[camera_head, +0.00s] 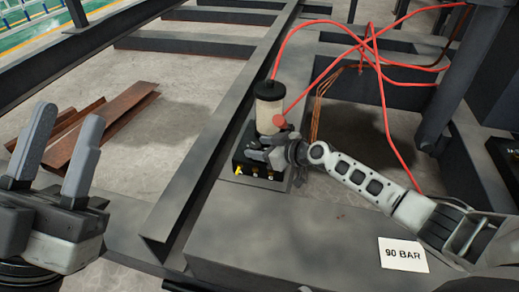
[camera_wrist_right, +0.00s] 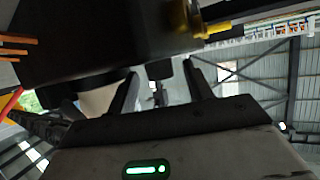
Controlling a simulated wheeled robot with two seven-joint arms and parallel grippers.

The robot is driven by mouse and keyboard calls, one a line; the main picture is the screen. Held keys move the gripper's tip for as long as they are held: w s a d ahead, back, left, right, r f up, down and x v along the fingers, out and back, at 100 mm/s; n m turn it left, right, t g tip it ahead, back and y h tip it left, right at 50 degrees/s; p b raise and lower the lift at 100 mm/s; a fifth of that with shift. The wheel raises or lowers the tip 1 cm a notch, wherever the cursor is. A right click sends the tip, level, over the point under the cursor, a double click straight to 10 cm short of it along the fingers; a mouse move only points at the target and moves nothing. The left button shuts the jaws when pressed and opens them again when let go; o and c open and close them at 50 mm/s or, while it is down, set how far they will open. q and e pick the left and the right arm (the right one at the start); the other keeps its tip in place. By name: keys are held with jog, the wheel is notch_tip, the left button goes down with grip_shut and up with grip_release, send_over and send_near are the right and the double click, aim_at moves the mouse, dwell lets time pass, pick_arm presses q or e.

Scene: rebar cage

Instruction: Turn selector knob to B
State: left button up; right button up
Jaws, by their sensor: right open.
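No selector knob or letter B can be made out. In the right wrist view the box (camera_wrist_right: 95,45) fills the upper left, and my right gripper (camera_wrist_right: 162,78) has its fingers spread, with a small dark part between them. My left gripper (camera_head: 68,112) is open and empty at the left.
Red hoses (camera_head: 375,60) run from the cylinder area across the frame behind. A white card reading "90 BAR" (camera_head: 403,255) lies on the front beam (camera_head: 310,225). Rusty bars (camera_head: 115,120) lie on the floor at left. A dark post (camera_head: 460,90) stands at right.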

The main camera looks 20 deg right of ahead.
jog(key=shift+w+a+f, duration=0.1)
jog(key=shift+w+a, duration=0.05)
jog(key=shift+w, duration=0.1)
jog(key=c, duration=1)
jog(key=shift+o, duration=0.2)
